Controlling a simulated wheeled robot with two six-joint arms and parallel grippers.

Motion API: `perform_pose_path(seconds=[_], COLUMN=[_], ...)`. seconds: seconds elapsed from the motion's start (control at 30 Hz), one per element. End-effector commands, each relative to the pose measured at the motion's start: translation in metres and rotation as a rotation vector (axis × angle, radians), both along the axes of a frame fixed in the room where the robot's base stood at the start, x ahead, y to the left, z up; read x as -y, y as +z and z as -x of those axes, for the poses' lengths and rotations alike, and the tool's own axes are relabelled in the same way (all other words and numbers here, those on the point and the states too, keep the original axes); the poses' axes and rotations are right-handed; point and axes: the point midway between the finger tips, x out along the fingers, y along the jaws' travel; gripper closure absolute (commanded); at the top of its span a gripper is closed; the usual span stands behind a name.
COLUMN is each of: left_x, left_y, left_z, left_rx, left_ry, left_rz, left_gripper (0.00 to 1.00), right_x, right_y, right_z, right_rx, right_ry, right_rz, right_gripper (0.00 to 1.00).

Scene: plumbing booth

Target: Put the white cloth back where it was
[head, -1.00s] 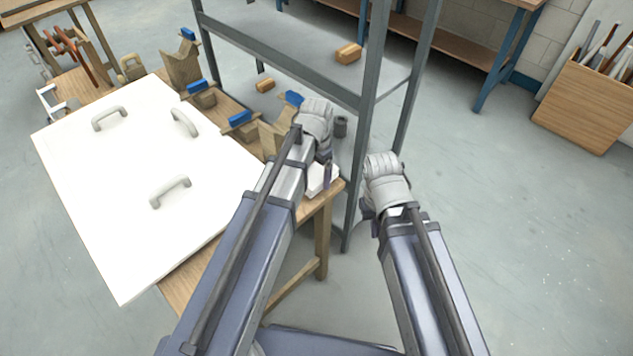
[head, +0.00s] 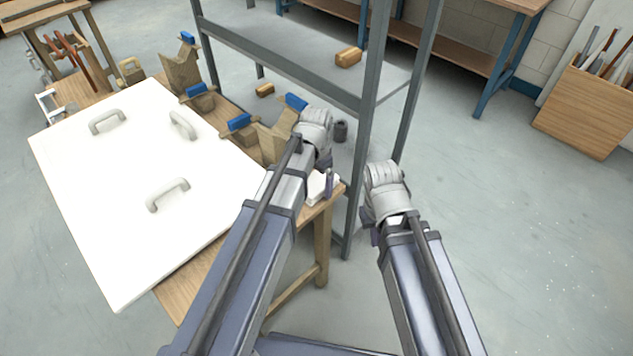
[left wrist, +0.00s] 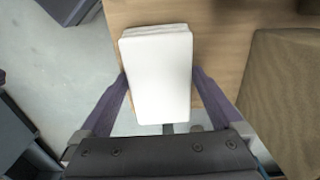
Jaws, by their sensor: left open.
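The white cloth (head: 316,189) is a small folded stack at the near right corner of the wooden workbench. In the left wrist view the cloth (left wrist: 158,75) lies on the wood between the two purple fingers of my left gripper (left wrist: 160,80). The fingers are apart, one on each side of the cloth. I cannot tell if either finger touches it. In the head view my left gripper (head: 326,184) points down at that corner and partly hides the cloth. My right gripper (head: 368,215) hangs past the bench's right end, mostly hidden by its own wrist; its jaws cannot be made out.
A large white board with grey handles (head: 95,215) covers much of the bench. Wooden blocks with blue tops (head: 238,123) line its far edge. A grey metal rack (head: 366,120) stands close behind, its post between my arms. Floor at the right (head: 540,250) is clear.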

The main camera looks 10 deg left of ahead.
Motion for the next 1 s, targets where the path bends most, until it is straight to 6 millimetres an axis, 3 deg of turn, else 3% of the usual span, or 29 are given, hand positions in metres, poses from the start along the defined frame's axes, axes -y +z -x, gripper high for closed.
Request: perform_pose_path(seconds=[0.37,1.0], left_x=[0.000,0.000], left_y=[0.029,0.119], left_z=[0.000,0.000], left_rx=[0.000,0.000], left_ry=[0.000,0.000], left_rz=[0.000,0.000], left_gripper=[0.00,0.00], right_x=[0.000,0.000], right_y=[0.029,0.119], right_z=[0.000,0.000], right_rx=[0.000,0.000], right_ry=[0.000,-0.001], right_rz=[0.000,0.000], right_gripper=[1.00,1.00])
